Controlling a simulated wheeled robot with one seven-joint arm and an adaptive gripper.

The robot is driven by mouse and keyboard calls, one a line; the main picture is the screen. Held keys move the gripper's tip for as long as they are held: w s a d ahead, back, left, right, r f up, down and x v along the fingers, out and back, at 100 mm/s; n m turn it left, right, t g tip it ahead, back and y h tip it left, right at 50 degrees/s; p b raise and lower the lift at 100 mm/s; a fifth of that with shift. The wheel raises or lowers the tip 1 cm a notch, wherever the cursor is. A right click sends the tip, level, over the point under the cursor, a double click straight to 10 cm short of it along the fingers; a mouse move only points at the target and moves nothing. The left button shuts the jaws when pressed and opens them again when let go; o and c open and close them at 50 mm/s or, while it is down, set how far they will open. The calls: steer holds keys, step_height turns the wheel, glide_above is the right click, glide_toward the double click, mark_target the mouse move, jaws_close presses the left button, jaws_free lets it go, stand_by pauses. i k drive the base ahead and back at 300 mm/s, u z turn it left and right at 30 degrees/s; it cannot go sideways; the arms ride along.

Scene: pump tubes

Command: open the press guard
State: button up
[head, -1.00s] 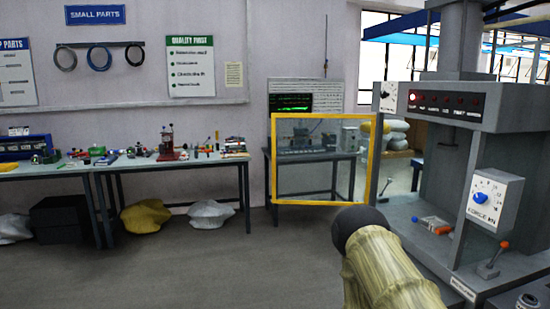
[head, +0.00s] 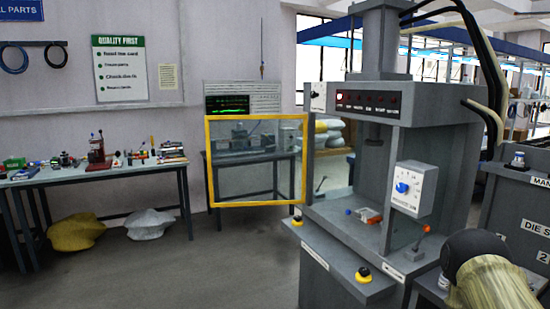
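The press guard is a clear panel in a yellow frame (head: 256,201). In the head view it stands out to the left of the grey press (head: 376,215), its right edge close to the press's left front. The press front is uncovered, and its work space shows. A piece of my arm (head: 492,275), with a dark rounded end and a pale ribbed sleeve, is at the lower right, in front of the press's right side. It is well apart from the guard in the picture. My gripper's fingers do not show.
The press carries a blue-knobbed dial box (head: 412,189), an orange-tipped lever (head: 421,238) and yellow-ringed buttons (head: 363,275). A workbench (head: 100,176) with small parts stands along the left wall. A grey cabinet (head: 515,215) is at the right.

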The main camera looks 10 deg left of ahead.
mark_target(304, 117)
steer(key=z, duration=0.2)
steer(key=i, duration=1.05)
steer(key=u, duration=0.95)
steer(key=i, duration=1.75)
steer(key=u, duration=3.6)
steer(key=k, duration=0.25)
steer(key=z, duration=2)
